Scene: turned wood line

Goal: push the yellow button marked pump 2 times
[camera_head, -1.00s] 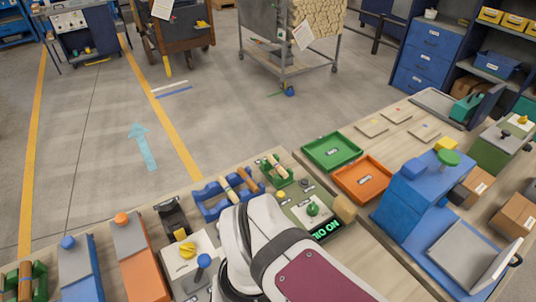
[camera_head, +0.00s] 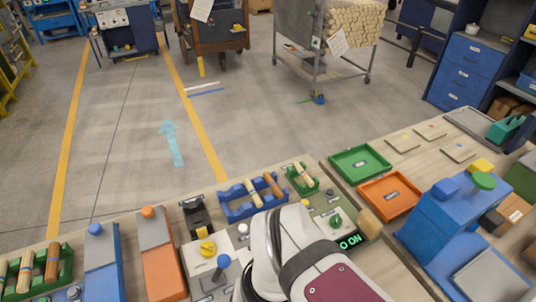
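The grey-green control panel (camera_head: 318,211) lies on the bench just right of my arm, partly hidden by it. A small yellow button (camera_head: 305,202) shows at the arm's edge; its label is too small to read. A green knob (camera_head: 336,220) on a pale plate and a small dark knob stand further right on the panel. A lit green display (camera_head: 349,241) sits in front of the knob, its text partly covered by my arm. My white and maroon arm fills the bottom middle; my gripper is not in view.
A blue rack (camera_head: 252,209) and a green rack hold wooden pieces behind the panel. A wooden block (camera_head: 369,222) is at its right. A box with a yellow knob (camera_head: 207,248) and a blue-topped lever (camera_head: 223,262) stand left of my arm. Green and orange trays (camera_head: 389,193) lie further right.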

